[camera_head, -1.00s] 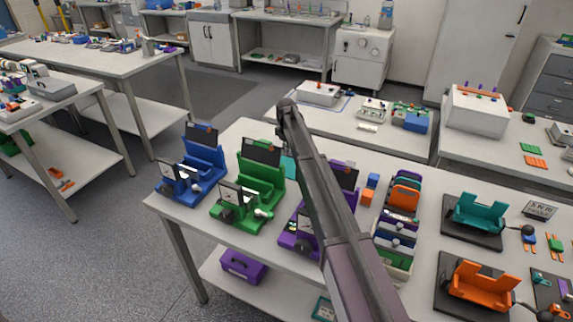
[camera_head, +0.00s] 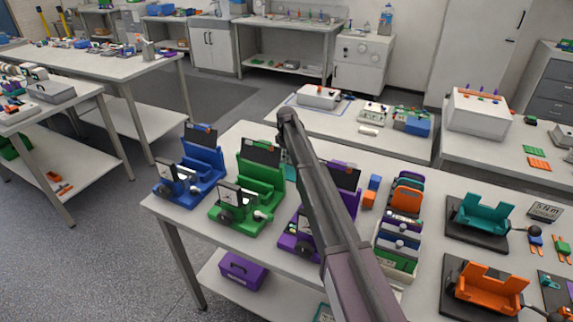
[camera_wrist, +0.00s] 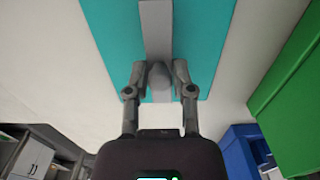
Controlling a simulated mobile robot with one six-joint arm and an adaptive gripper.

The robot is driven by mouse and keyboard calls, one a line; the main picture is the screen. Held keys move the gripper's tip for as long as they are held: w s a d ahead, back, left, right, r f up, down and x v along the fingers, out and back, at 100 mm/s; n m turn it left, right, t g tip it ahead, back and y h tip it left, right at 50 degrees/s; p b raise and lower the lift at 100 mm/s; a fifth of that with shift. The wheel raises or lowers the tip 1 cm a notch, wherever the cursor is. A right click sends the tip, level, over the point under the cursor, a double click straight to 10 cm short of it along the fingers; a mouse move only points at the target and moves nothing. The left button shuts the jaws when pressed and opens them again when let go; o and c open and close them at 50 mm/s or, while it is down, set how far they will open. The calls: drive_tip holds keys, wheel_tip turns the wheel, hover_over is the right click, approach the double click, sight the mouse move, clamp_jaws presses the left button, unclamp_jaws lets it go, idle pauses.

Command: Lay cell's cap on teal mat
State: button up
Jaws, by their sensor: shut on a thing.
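In the wrist view my gripper (camera_wrist: 160,82) is shut on a small grey rounded piece, apparently the cell's cap (camera_wrist: 160,73). The teal mat (camera_wrist: 110,28) lies beyond the fingertips, and a grey strip (camera_wrist: 156,28) crosses it in line with the cap. I cannot tell whether the strip belongs to the cap, or whether the cap touches the mat. In the head view my arm hides the gripper and the cap. A sliver of teal, probably the mat (camera_head: 291,172), shows between the green cycler and my arm.
A blue cycler (camera_head: 203,155), a green cycler (camera_head: 262,178) and a purple cycler (camera_head: 344,180) stand near my arm on the white table. A multi-coloured rack (camera_head: 398,245) stands to the right, with teal (camera_head: 483,216) and orange (camera_head: 486,290) holders beyond it.

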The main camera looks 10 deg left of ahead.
drive_tip(key=shift+f+b, duration=0.6)
drive_tip(key=shift+f, duration=0.3)
drive_tip(key=shift+f, duration=0.15)
drive_tip(key=o, duration=0.8)
drive_tip(key=shift+o, duration=0.2)
wheel_tip(320, 180, up, 12)
drive_tip(key=p, duration=1.2)
drive_tip(key=shift+r, duration=0.2)
drive_tip(key=shift+r, duration=0.1)
